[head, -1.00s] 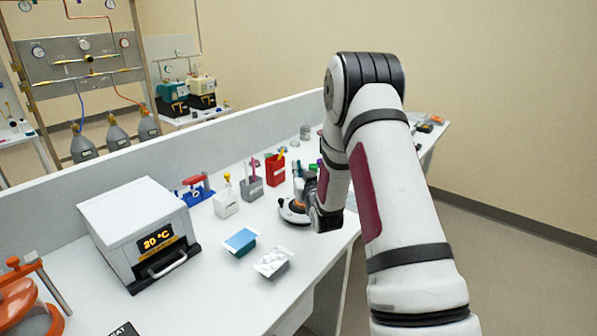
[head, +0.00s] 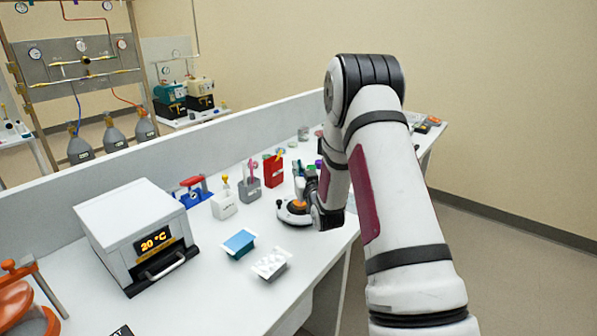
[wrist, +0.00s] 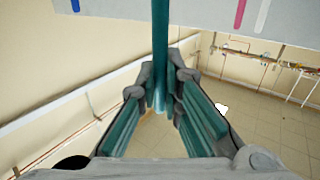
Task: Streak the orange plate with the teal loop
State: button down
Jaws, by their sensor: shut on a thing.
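The orange plate (head: 298,205) sits on a round white and black stand on the bench, left of my wrist in the head view. My gripper (wrist: 161,98) is shut on the teal loop (wrist: 160,45), whose straight teal shaft runs up between the fingertips in the wrist view. The loop's far end is out of sight. In the head view my own arm hides the fingers, so I cannot tell whether the loop touches the plate.
A white holder (head: 224,206), a grey holder (head: 249,190) and a red holder (head: 273,171) with sticks stand left of the plate. A blue-topped tray (head: 239,244) and a white tray (head: 271,263) lie nearer. A heater box (head: 135,235) reads 20 °C.

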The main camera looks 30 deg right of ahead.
jog(key=shift+w+d, duration=0.15)
jog(key=shift+d, duration=0.35)
dwell(0.5)
jog(key=shift+r+p, duration=1.05)
jog(key=shift+r, duration=1.95)
